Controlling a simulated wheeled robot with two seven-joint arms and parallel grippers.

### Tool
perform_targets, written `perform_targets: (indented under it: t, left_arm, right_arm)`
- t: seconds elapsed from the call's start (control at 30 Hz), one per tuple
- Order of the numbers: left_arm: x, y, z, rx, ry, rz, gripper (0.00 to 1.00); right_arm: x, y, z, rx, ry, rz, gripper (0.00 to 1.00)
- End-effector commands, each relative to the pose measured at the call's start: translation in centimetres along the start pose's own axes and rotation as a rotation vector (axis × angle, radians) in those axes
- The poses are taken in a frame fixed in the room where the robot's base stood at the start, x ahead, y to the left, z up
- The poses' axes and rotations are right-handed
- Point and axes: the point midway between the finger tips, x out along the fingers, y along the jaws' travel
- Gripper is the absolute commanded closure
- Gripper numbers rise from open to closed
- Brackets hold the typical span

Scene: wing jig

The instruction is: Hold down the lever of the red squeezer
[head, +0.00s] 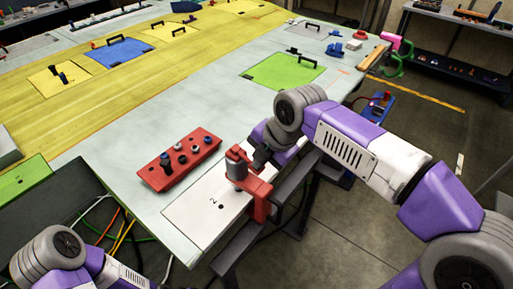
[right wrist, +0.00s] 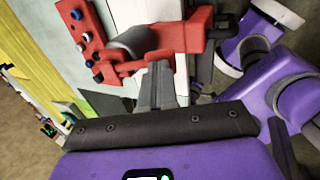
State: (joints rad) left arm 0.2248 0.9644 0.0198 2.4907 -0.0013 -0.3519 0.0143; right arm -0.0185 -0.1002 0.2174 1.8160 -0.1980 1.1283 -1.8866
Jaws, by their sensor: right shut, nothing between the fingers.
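The red squeezer (head: 259,201) is clamped at the table's front edge, beside a white plate (head: 208,209) marked 2. It has a grey cylindrical part, and its red body also shows in the right wrist view (right wrist: 196,32). My right gripper (head: 260,158) is shut and empty, right beside the top of the squeezer. In the right wrist view its closed fingertips (right wrist: 158,68) are close against a red arm of the squeezer, which seems to be the lever. I cannot tell whether they touch or press it. Only part of my left arm shows at the lower left; its gripper is out of view.
A red block (head: 180,158) with several pegs lies left of the squeezer. A green panel (head: 284,71) with a handle lies behind my right gripper. Dark rails (head: 290,188) stand at the table's front edge. The pale tabletop between is mostly clear.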

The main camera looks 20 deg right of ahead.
Motion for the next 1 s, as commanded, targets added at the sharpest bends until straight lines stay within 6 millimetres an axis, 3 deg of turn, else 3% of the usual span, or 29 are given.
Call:
perform_targets:
  t: [0.13,0.27,0.43,0.73,1.0]
  left_arm:
    - [-0.2,0.1,0.0,0.0,0.0,0.0,0.63]
    - [-1.1,0.4,0.1,0.0,0.0,0.0,0.63]
    - [-3.3,1.2,0.1,0.0,0.0,0.0,0.63]
    - [-4.0,1.5,0.2,0.0,0.0,0.0,0.63]
    - [-4.4,1.6,0.2,0.0,0.0,0.0,0.63]
  right_arm:
    - [0.0,-0.1,-0.1,-0.001,0.006,-0.008,1.0]
    - [-1.3,0.2,-0.1,-0.003,0.005,-0.006,1.0]
    - [-4.3,0.8,0.0,-0.006,0.004,-0.002,1.0]
    - [-10.9,1.0,0.0,-0.008,0.003,0.004,1.0]
    - [-13.7,1.1,0.0,-0.007,0.003,0.001,1.0]
